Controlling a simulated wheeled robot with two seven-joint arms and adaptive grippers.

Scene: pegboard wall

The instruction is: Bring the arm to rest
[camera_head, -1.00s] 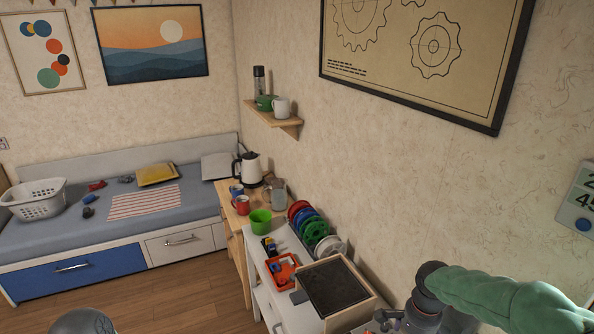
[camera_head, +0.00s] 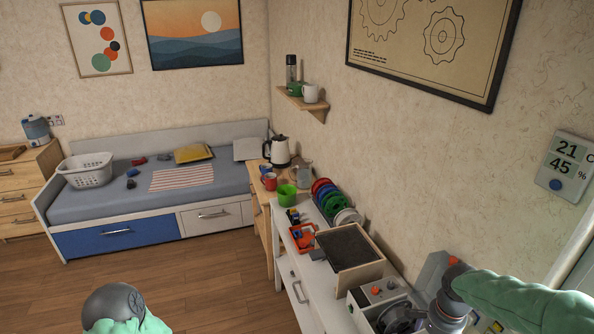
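My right arm (camera_head: 520,300), in a green sleeve, comes in from the right edge. Its grey wrist (camera_head: 446,312) runs down out of the bottom of the picture, so the fingers of that gripper do not show. A grey rounded joint (camera_head: 113,305) with green sleeve below it, part of my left arm, shows at the bottom left. My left gripper is outside the picture. I see nothing held.
A white cabinet (camera_head: 288,262) along the right wall carries an orange tray (camera_head: 303,238), coloured spools (camera_head: 330,203) and a dark-topped box (camera_head: 350,245). A machine with a red button (camera_head: 376,290) stands near my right wrist. The wooden floor (camera_head: 185,275) is clear.

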